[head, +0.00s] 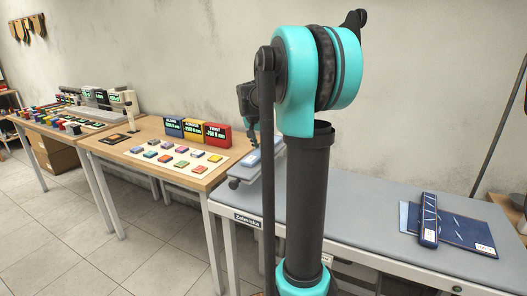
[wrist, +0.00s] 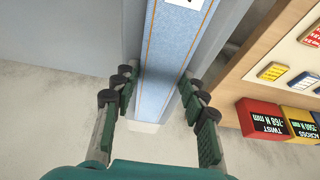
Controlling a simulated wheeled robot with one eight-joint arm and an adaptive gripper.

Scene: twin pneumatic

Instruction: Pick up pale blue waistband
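The pale blue waistband (wrist: 172,50) is a long strip with orange stitching along both edges and a white label at one end. In the wrist view it runs lengthwise between the fingers of my gripper (wrist: 157,77). The fingers stand apart, one on each side of the strip, with gaps showing; I cannot tell how far above it they are. In the head view the strip (head: 254,161) lies on a narrow grey padded board, partly hidden by my arm. My fingers are hard to make out there.
The grey padded table (head: 375,205) holds a navy strip (head: 428,220) on navy cloth (head: 463,232) at right. A wooden table to the left bears a board (head: 158,165) of several coloured swatches and blue, yellow and red display boxes (head: 217,134). The wall is close behind.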

